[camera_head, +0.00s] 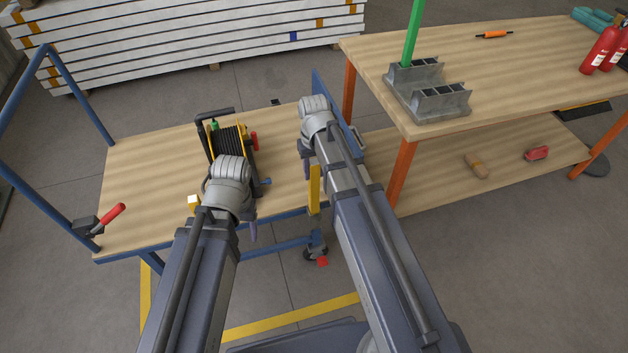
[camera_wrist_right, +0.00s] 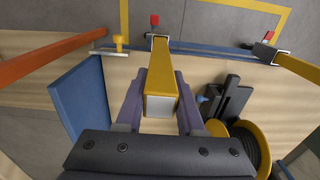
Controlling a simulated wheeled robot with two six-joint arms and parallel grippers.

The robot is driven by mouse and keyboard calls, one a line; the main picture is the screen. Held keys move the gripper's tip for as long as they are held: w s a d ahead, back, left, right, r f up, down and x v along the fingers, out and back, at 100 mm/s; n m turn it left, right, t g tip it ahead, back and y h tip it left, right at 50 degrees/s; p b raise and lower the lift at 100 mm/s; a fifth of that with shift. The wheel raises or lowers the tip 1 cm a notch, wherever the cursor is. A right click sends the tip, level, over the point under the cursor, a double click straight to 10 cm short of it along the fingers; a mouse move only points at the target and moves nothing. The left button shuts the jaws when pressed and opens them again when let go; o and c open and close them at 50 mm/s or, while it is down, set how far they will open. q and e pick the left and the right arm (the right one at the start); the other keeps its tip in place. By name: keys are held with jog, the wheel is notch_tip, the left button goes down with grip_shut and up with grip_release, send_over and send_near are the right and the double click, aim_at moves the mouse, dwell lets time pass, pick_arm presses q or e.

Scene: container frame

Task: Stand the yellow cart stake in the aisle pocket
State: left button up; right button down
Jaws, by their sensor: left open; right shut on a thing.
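The yellow cart stake (camera_head: 315,188) is upright, or nearly so, at the cart's front edge. My right gripper (camera_head: 312,170) is shut on it. In the right wrist view the stake (camera_wrist_right: 161,82) runs between my fingers, its pale square end nearest the camera. Its far end meets a metal pocket (camera_wrist_right: 153,38) on the cart's edge; whether it is inside or just above cannot be told. My left gripper (camera_head: 225,218) is open, low near the cart's front left, its fingers mostly hidden by its wrist. A second yellow stake (camera_wrist_right: 298,69) stands at another edge pocket (camera_wrist_right: 264,52).
The cart deck (camera_head: 140,175) carries a cable reel (camera_head: 228,143). A workbench (camera_head: 500,75) with a metal bracket (camera_head: 425,92) and green post (camera_head: 412,35) stands right.

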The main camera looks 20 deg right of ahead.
jog(key=shift+f+b, duration=1.3)
jog(key=shift+f, duration=0.4)
jog(key=shift+f, duration=0.2)
jog(key=c, duration=0.5)
grip_release()
jog(key=shift+r, duration=0.1)
jog(key=shift+r, duration=0.15)
notch_tip(320, 180, up, 12)
jog(key=p, duration=1.2)
jog(key=s+a+n, duration=0.1)
jog(key=s+a, duration=0.2)
jog(key=s, duration=0.1)
jog(key=s+a+n+h, duration=0.1)
jog(key=s+a, duration=0.3)
jog(key=s, duration=0.1)
jog(key=s+a+n, duration=0.1)
jog(key=s+a, duration=0.2)
jog(key=s, duration=0.2)
jog(key=shift+s+a, duration=0.2)
jog(key=shift+a, duration=0.05)
